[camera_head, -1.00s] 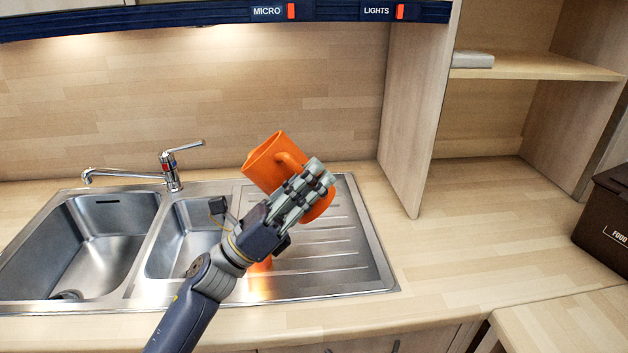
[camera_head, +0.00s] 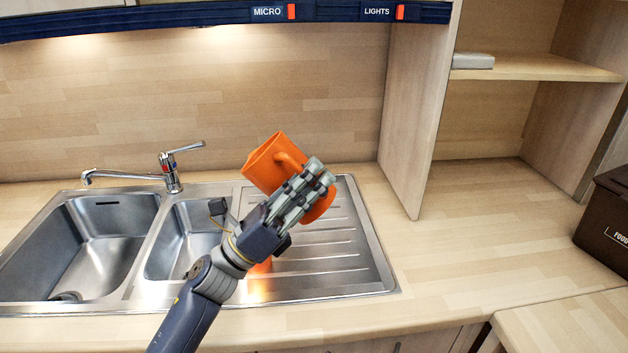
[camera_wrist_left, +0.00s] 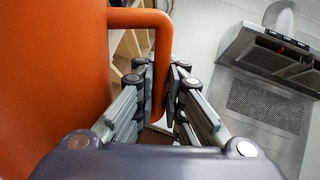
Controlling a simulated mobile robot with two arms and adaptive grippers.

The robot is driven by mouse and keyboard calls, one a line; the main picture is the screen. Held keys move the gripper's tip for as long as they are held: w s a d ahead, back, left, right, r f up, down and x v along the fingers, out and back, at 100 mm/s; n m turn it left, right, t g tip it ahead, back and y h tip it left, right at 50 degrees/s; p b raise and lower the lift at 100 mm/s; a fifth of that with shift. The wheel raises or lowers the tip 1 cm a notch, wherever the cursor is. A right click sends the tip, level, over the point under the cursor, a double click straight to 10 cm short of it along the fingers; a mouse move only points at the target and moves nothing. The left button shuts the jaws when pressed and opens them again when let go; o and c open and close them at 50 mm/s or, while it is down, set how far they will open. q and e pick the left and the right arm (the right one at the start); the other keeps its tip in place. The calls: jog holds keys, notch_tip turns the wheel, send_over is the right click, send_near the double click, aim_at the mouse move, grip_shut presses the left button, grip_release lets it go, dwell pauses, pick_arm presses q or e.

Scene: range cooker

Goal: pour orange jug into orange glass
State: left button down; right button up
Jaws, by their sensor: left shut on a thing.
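The orange jug (camera_head: 272,165) is tilted over the drainboard in the head view, with its mouth toward the upper left. My left gripper (camera_head: 318,174) is shut on the jug's handle and covers part of its body. In the left wrist view, the fingers (camera_wrist_left: 168,92) close on the handle (camera_wrist_left: 162,42), with the jug's orange wall (camera_wrist_left: 52,75) at the left. A small orange patch (camera_head: 262,266) shows below my gripper at the drainboard; it may be the orange glass, mostly hidden by my gripper. My right gripper is not in view.
A steel sink (camera_head: 80,245) with two basins lies at the left, with a tap (camera_head: 170,170) behind. The ribbed drainboard (camera_head: 350,255) is under the jug. An upright wood panel (camera_head: 420,110) stands to the right. A dark bin (camera_head: 605,225) sits at the far right. The counter between is clear.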

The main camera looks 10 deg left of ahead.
pick_arm(q)
jog(key=shift+a+r+n+t+b, duration=0.15)
jog(key=shift+r+n+t+b, duration=0.15)
jog(key=shift+n+t+b, duration=0.55)
jog(key=shift+r, duration=0.1)
jog(key=shift+a+b, duration=0.1)
jog(key=shift+b, duration=0.5)
dwell(0.6)
jog(key=shift+a+r+n+t+b, duration=0.2)
jog(key=shift+n+t+b, duration=0.65)
jog(key=shift+b, duration=0.25)
jog(key=shift+a+t+b, duration=0.1)
jog(key=shift+t+b, duration=0.2)
dwell(0.8)
